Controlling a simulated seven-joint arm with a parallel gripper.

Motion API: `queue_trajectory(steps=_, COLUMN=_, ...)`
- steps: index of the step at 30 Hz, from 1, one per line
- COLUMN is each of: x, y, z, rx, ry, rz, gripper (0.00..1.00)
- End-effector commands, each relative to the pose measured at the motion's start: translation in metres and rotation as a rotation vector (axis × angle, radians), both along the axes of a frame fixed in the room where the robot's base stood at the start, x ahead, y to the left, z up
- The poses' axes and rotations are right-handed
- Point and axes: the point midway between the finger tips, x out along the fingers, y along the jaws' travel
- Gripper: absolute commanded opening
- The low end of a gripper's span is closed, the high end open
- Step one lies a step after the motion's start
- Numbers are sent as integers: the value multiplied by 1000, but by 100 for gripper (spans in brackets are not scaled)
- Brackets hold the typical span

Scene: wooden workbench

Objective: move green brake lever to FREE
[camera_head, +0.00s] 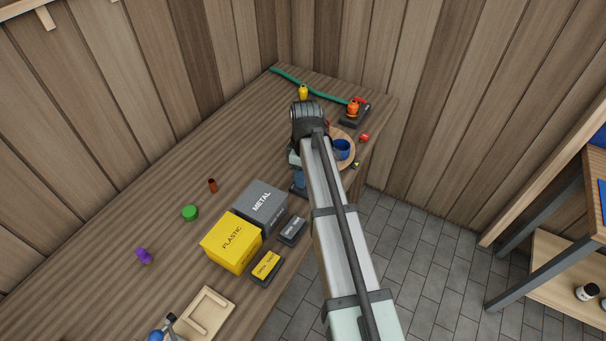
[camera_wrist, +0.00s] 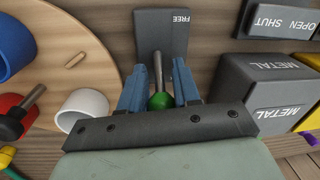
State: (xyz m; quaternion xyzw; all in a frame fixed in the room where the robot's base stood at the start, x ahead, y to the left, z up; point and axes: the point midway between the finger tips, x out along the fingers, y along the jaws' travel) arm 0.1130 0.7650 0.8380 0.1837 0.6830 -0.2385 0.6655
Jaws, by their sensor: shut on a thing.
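The green brake lever has a green ball knob (camera_wrist: 160,101) on a metal rod, seen in the wrist view. It rises from a dark grey base (camera_wrist: 148,22) with the word FREE near its far end. My gripper (camera_wrist: 158,70) has its blue fingers on both sides of the lever and is shut on it. The lower part of the knob is hidden by the gripper body.
A round wooden board (camera_wrist: 105,45) with cups lies left of the lever in the wrist view. A grey METAL box (camera_head: 263,206) and a yellow PLASTIC box (camera_head: 233,243) stand near my gripper. A small dark OPEN/SHUT block (camera_head: 292,232) is beside them. The back-left bench is mostly clear.

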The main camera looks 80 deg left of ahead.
Motion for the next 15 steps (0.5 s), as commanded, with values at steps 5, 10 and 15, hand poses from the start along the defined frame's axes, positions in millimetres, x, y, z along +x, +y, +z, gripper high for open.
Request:
queue_trajectory(steps=5, x=0, y=0, z=0, rx=0, ry=0, rz=0, gripper=3)
queue_trajectory(steps=10, x=0, y=0, z=0, rx=0, ry=0, rz=0, gripper=0)
queue_trajectory(steps=15, x=0, y=0, z=0, rx=0, ry=0, rz=0, gripper=0)
